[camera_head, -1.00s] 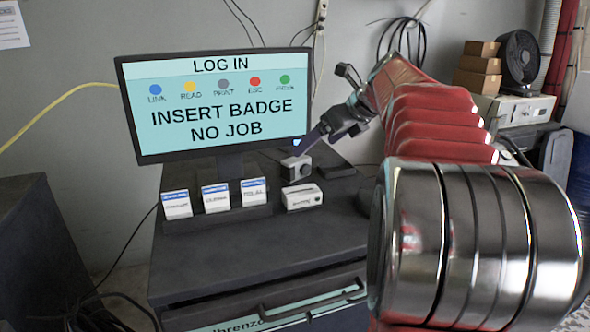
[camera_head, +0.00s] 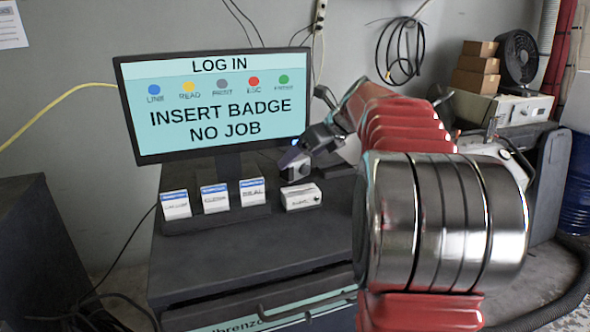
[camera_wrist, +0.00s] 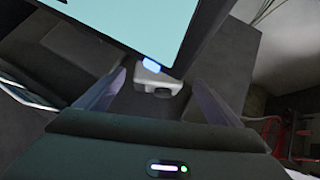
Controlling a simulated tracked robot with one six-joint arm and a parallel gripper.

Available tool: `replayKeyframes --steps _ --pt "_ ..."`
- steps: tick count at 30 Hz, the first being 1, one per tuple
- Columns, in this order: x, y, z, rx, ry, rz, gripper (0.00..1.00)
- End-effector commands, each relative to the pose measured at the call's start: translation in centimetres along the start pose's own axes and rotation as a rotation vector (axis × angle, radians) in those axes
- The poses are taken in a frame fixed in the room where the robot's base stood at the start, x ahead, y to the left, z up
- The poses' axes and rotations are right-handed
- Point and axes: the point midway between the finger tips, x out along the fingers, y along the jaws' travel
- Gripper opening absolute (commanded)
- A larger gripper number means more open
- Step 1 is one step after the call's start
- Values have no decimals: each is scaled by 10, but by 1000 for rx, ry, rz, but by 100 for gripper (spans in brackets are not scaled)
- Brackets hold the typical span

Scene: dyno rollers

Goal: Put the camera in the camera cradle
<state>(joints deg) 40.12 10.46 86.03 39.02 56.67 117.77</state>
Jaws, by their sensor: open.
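The camera, a small grey-white box with a dark round lens (camera_head: 294,168), stands on the dark cabinet top below the right part of the monitor. My gripper (camera_head: 297,152) is right at it from above and the right, covering part of it. In the wrist view the camera (camera_wrist: 160,82) lies between the tips of my two spread fingers (camera_wrist: 158,90), with a gap showing on both sides. The gripper is open and holds nothing. I cannot make out the camera cradle for certain; my arm hides part of the cabinet top on the right.
A monitor (camera_head: 215,105) stands close behind the camera. A rack (camera_head: 215,217) with three badge cards stands at left, and a white box (camera_head: 301,197) just in front. The front cabinet top (camera_head: 250,250) is clear. A fan (camera_head: 516,62) and cardboard boxes (camera_head: 478,68) are far right.

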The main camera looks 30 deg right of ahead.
Motion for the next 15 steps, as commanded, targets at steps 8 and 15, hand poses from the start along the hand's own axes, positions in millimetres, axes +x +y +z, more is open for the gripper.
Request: replayKeyframes --steps 8,15 --pt "37 2 1 0 1 2 88" --pt "44 2 2 0 0 0 88"
